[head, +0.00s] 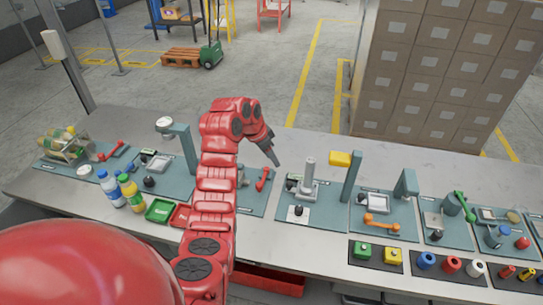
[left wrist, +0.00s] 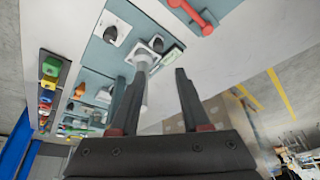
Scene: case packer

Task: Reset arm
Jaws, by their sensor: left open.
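My red left arm (head: 218,175) is raised over the bench (head: 325,245), bent at the top. My left gripper (head: 274,158) points down and to the right, above the back edge of the bench. It is open with nothing between its fingers. In the left wrist view my left gripper (left wrist: 155,75) shows two dark, spread fingers, with a grey post behind them. My right gripper is in neither view. The arm hides part of the bench.
A red handle (head: 263,179) and a grey post station (head: 308,178) stand near the arm. Bottles (head: 130,192) and a green tray (head: 159,210) are left. Stacked boxes (head: 430,80) stand behind the bench.

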